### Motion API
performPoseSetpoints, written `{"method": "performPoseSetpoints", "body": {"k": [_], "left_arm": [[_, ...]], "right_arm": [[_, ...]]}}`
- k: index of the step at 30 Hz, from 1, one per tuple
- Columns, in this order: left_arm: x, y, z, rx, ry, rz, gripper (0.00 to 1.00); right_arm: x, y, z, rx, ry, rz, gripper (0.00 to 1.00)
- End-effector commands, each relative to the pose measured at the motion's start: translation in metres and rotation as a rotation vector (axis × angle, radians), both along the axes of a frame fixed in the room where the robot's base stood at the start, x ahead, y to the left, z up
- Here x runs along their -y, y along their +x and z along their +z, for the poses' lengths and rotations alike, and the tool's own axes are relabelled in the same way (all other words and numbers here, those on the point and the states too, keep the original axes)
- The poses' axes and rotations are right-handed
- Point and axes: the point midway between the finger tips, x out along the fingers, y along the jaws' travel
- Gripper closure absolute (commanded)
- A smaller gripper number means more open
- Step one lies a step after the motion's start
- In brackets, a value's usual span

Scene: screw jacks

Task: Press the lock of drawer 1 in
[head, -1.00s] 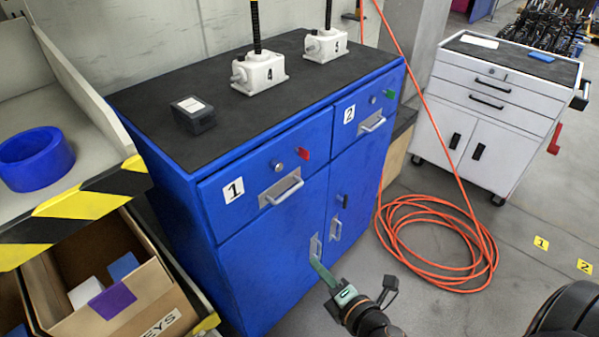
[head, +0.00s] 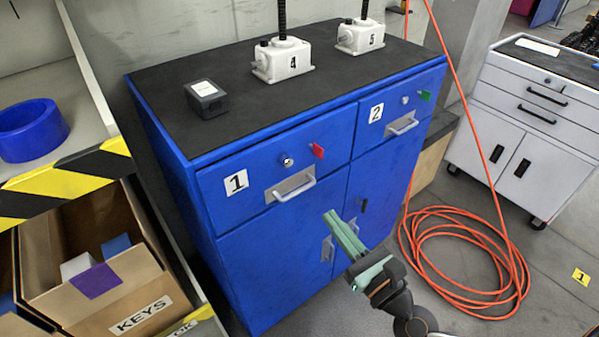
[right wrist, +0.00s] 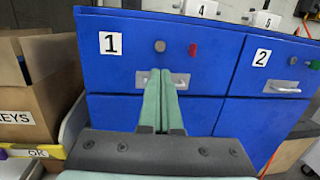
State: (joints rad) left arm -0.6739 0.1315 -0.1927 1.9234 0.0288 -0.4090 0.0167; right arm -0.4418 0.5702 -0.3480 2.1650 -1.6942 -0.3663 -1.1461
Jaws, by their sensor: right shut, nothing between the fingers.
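Drawer 1 (head: 232,207) is the upper left drawer of the blue cabinet, with a number 1 label. Its round silver lock (head: 287,160) sits on the drawer front, left of a red tag (head: 317,151) and above the drawer handle (head: 295,188). The lock also shows in the right wrist view (right wrist: 160,46). My right gripper (head: 341,221) has green fingers that are shut and empty. It is in front of the cabinet, below and right of the lock, apart from it. In the right wrist view the fingertips (right wrist: 161,74) overlap the drawer handle. My left gripper is not in view.
Screw jacks 4 (head: 283,60) and 5 (head: 360,36) and a black box (head: 206,98) stand on the cabinet top. Drawer 2 (head: 385,143) is to the right. A KEYS carton (head: 90,285) is at left. An orange hose (head: 465,262) lies coiled on the floor at right.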

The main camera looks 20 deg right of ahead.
Motion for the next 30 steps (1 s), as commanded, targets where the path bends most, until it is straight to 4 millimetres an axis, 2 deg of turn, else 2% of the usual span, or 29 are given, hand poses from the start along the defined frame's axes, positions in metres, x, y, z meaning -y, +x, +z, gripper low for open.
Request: {"method": "performPoseSetpoints", "body": {"k": [7,11,21,30], "left_arm": [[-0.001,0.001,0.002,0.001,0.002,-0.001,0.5],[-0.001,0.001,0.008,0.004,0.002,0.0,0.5],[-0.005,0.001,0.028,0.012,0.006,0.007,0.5],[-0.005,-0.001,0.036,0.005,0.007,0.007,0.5]], "right_arm": [[0.0,0.002,0.001,-0.001,0.004,-0.001,1.0],[-0.002,0.011,0.003,-0.001,0.006,-0.003,1.0],[-0.016,0.069,0.012,0.0,0.008,-0.003,1.0],[-0.028,0.117,0.015,-0.002,0.007,-0.001,1.0]]}}
